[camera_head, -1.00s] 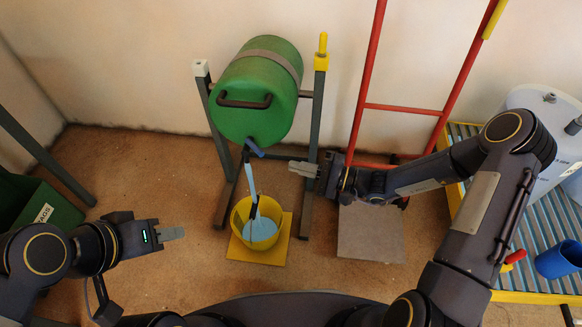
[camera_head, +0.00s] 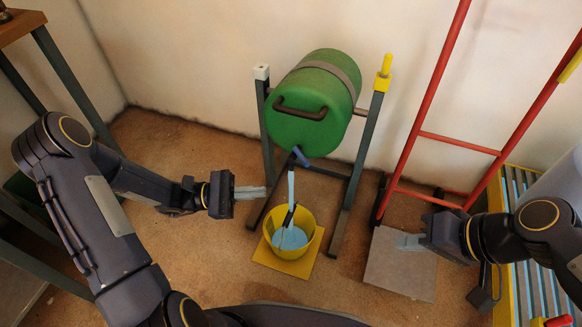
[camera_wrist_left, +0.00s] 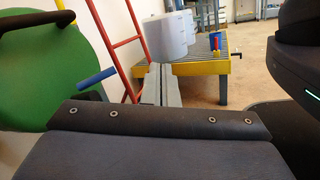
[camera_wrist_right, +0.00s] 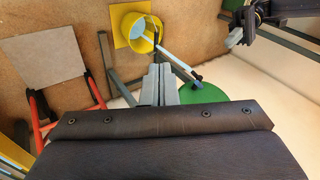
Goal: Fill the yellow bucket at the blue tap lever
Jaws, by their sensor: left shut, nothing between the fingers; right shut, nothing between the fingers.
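The green drum (camera_head: 312,105) lies in a stand, with the blue tap lever (camera_head: 301,157) at its lower front. A light blue stream (camera_head: 291,188) falls from the tap into the yellow bucket (camera_head: 309,252), which stands upright with light blue water inside. My left gripper (camera_head: 262,192) is shut and empty, left of the stream and apart from it. The lever (camera_wrist_left: 95,80) also shows in the left wrist view. My right gripper (camera_head: 400,241) is shut and empty, to the right of the bucket. The bucket (camera_wrist_right: 127,22) also shows in the right wrist view.
The bucket stands on a yellow square plate (camera_head: 287,267). A yellow-edged slatted platform (camera_head: 520,185) is at far right. Stand legs flank the bucket.

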